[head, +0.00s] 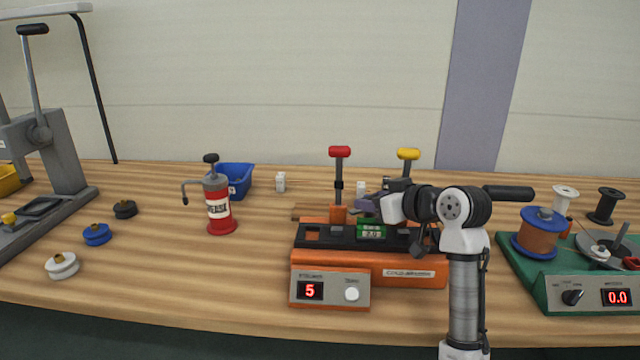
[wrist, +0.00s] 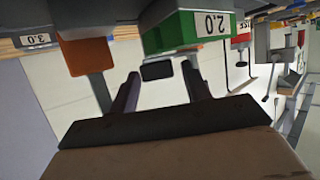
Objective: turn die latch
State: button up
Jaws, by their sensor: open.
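The orange cold welder (head: 410,268) stands on the bench in the head view, with a red-knobbed lever (head: 340,168) and a yellow-knobbed lever (head: 408,168). A green die block (head: 370,229) marked 2.0 sits in its top; it also shows in the wrist view (wrist: 175,33). My gripper (head: 366,204) is just above and behind the green block, partly hidden by my arm. In the wrist view my gripper (wrist: 162,82) is open, its two fingers either side of a small dark block (wrist: 157,71), possibly the die latch. Contact cannot be told.
A red hand pump (head: 220,205) and blue bin (head: 235,178) stand to the left. A green-based spool machine (head: 575,292) stands to the right. In the wrist view an orange block (wrist: 88,56) is close beside the left finger.

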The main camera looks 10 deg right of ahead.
jog(key=shift+d, duration=0.25)
jog(key=shift+a+f+m+t+h+b, duration=0.1)
jog(key=shift+m+t+h+b, duration=0.3)
jog(key=shift+m+h+b, duration=0.4)
jog(key=shift+s+a+m+h+b, duration=0.15)
jog(key=shift+m+h+b, duration=0.2)
jog(key=shift+m+h, duration=0.6)
jog(key=shift+a+m+h+b, duration=0.25)
jog(key=shift+m+h+b, duration=0.45)
jog(key=shift+m+h, duration=0.45)
jog(key=shift+a+m+h+b, duration=0.25)
jog(key=shift+m+h+b, duration=0.5)
jog(key=shift+h, duration=0.65)
jog(key=shift+a, duration=0.1)
jog(key=v, duration=1.4)
jog(key=w+a+r+n+t+y+p, duration=0.1)
jog(key=a+r+n+y, duration=0.3)
jog(key=a, duration=0.8)
jog(key=w+a+r+n+t+y+p, duration=0.1)
jog(key=a+r+n+t+y, duration=0.3)
jog(key=a+y, duration=0.4)
jog(key=w+a+r, duration=0.1)
jog(key=a, duration=0.4)
jog(key=shift+w+r, duration=0.25)
jog(key=shift+r, duration=0.05)
